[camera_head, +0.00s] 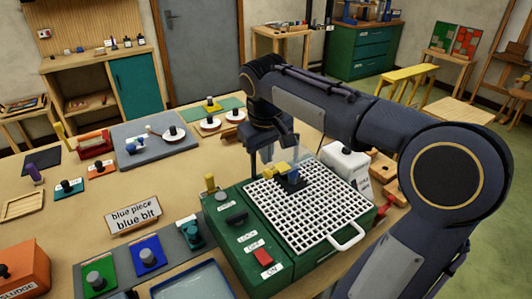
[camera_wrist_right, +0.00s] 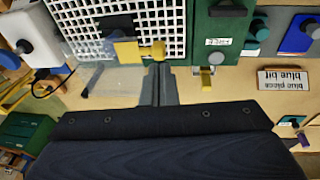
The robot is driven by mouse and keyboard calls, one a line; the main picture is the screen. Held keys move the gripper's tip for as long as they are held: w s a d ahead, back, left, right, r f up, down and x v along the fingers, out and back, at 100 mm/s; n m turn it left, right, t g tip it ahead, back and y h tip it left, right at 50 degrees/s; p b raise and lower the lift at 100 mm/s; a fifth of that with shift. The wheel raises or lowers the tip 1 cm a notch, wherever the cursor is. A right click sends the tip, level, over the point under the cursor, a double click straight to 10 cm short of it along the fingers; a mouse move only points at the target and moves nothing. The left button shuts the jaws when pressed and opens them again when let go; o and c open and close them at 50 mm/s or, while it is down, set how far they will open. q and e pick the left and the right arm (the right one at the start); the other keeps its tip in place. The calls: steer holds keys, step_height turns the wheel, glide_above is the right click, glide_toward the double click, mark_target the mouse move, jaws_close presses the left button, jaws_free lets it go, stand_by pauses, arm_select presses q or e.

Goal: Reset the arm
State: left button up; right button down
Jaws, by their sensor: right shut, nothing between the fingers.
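My right gripper (camera_head: 266,158) hangs at the far left edge of the green machine's white grid (camera_head: 305,205). Its fingers are together and empty in the right wrist view (camera_wrist_right: 159,68). A dark piece (camera_head: 292,184) with a yellow block (camera_head: 277,169) on it lies on the grid, close to the fingertips in the head view. The dark piece (camera_wrist_right: 118,26) and yellow block (camera_wrist_right: 126,52) also show in the right wrist view, apart from the fingers. My right arm covers part of the table's right side. My left gripper is out of view.
The green machine (camera_head: 225,230) has a red switch and a white handle. A sign (camera_head: 132,215) reads "blue piece blue bit". Green (camera_head: 98,284) and blue (camera_head: 148,255) knobbed pieces stand near a shallow tray (camera_head: 192,285). The table's left-middle is fairly clear.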

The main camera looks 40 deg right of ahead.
steer(key=v, duration=1)
steer(key=s+a+f+t+y, duration=0.1)
steer(key=s+a+f+y, duration=0.1)
steer(key=s+a+f, duration=0.4)
steer(key=s+a+f+t+y, duration=0.2)
steer(key=s+a+f, duration=0.5)
steer(key=f, duration=0.6)
steer(key=s+y, duration=0.1)
steer(key=s, duration=0.1)
steer(key=shift+s+a+f+t+y+b, duration=0.2)
steer(key=shift+s+f+t+y+b, duration=0.1)
steer(key=shift+s+b, duration=0.1)
